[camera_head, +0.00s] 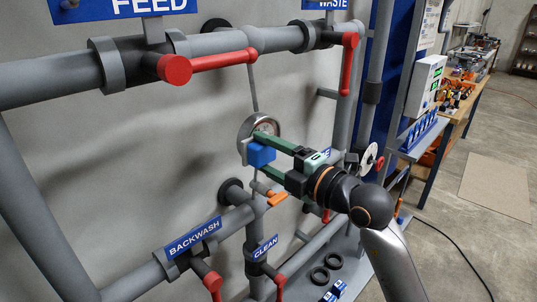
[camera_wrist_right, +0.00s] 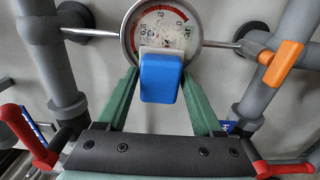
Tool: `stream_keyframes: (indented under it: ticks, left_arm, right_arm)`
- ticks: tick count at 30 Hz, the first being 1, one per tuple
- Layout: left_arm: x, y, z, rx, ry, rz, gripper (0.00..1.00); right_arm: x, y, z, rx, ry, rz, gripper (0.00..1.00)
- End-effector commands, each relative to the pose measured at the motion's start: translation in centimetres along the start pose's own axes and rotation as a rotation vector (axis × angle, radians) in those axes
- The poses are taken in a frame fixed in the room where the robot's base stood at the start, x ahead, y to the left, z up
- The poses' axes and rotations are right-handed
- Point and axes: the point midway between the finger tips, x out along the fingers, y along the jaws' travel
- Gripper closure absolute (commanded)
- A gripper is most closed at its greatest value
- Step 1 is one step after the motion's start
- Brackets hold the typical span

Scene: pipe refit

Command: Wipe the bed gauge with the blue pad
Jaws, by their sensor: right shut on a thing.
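The bed gauge (camera_head: 262,126) is a round dial with a grey metal rim on the thin pipe by the wall. In the right wrist view its white face (camera_wrist_right: 162,28) has a red arc and greyish speckling. My right gripper (camera_head: 261,151) is shut on the blue pad (camera_head: 261,156), with a green finger on each side of it. In the right wrist view the blue pad (camera_wrist_right: 161,78) shows a pale layer toward the gauge and covers the dial's lower edge. I cannot tell whether pad and glass touch. My left gripper is not in view.
An orange valve handle (camera_head: 277,199) sits just below the pad. Red handles (camera_head: 210,62) and grey pipes (camera_head: 50,77) surround the gauge. Black rings (camera_head: 320,275) lie on the low shelf. A workbench (camera_head: 465,100) stands at the right, with open floor beside it.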

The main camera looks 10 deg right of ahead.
Motion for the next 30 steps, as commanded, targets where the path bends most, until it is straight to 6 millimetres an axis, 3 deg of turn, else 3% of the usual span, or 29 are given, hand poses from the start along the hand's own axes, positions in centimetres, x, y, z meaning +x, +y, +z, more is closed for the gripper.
stream_keyframes:
  ticks: [11, 21, 30]
  left_arm:
    - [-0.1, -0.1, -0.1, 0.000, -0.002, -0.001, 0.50]
    - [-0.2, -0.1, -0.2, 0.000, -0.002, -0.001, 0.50]
    - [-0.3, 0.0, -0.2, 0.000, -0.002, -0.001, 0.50]
  right_arm:
    - [0.5, 0.1, 0.1, 0.000, 0.000, 0.001, 0.77]
    - [0.4, 0.0, 3.0, 0.000, -0.001, 0.000, 0.77]
    - [0.3, 0.1, 4.2, 0.000, -0.001, 0.000, 0.77]
